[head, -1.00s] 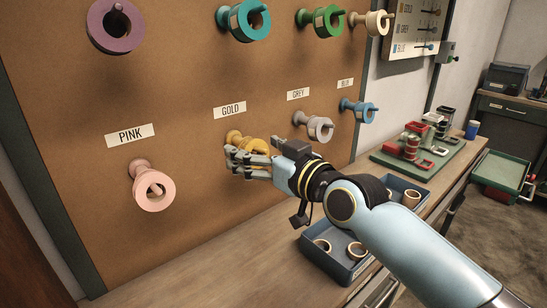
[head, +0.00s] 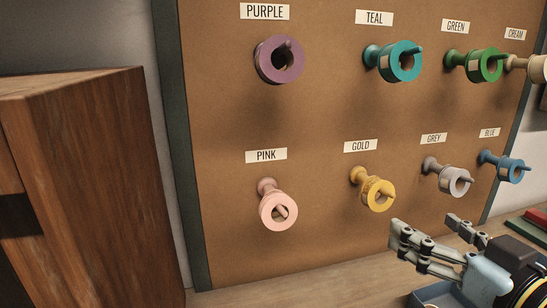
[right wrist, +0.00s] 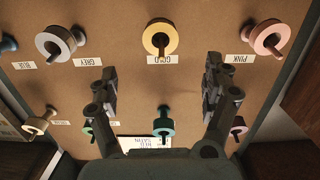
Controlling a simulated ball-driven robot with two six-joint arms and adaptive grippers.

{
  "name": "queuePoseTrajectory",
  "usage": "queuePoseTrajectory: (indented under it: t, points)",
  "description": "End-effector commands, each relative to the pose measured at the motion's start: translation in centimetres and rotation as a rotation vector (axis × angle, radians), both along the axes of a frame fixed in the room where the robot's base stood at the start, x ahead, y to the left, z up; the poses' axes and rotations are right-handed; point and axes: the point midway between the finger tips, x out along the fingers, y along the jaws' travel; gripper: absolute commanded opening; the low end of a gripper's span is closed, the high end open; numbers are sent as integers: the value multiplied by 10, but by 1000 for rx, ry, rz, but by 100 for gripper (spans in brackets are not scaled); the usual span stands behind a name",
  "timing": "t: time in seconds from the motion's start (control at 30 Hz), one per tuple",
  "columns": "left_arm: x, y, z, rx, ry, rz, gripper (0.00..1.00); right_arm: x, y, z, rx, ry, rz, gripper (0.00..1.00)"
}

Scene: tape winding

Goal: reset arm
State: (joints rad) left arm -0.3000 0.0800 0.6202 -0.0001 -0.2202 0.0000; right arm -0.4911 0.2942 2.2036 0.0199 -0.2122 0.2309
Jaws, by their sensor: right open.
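My right gripper (head: 428,230) is in the lower right of the head view, its two fingers spread with nothing between them. It is in front of the board, lower and to the right of the gold tape roll (head: 377,193), and apart from it. The gold roll hangs on its peg beneath the GOLD label. In the right wrist view the picture is upside down. There my fingers (right wrist: 160,80) stand wide apart, and the gold roll (right wrist: 160,38) shows beyond them in the middle. My left gripper is not in view.
The brown board (head: 325,120) carries several rolls on pegs, among them pink (head: 272,210), grey (head: 445,178) and blue (head: 515,172). A wooden cabinet (head: 100,200) stands at the left. A dark tray (head: 430,294) lies partly under my right gripper.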

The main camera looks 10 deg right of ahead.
Motion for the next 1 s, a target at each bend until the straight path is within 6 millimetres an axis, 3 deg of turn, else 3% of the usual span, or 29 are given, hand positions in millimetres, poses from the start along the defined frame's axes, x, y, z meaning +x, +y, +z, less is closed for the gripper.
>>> queuePoseTrajectory:
  t: [0.17,0.3,0.4,0.77,1.0]
  points:
    - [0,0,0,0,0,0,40,-21,-3,-40,-53,264,-63,83]
    - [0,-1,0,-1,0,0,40,-60,-6,-76,-108,552,-107,83]
    - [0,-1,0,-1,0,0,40,-90,-7,-93,-136,719,-119,83]
    - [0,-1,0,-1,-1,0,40,-185,-2,-114,-191,1158,-113,83]
    - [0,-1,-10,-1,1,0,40,-171,-10,-205,-189,1194,-119,83]
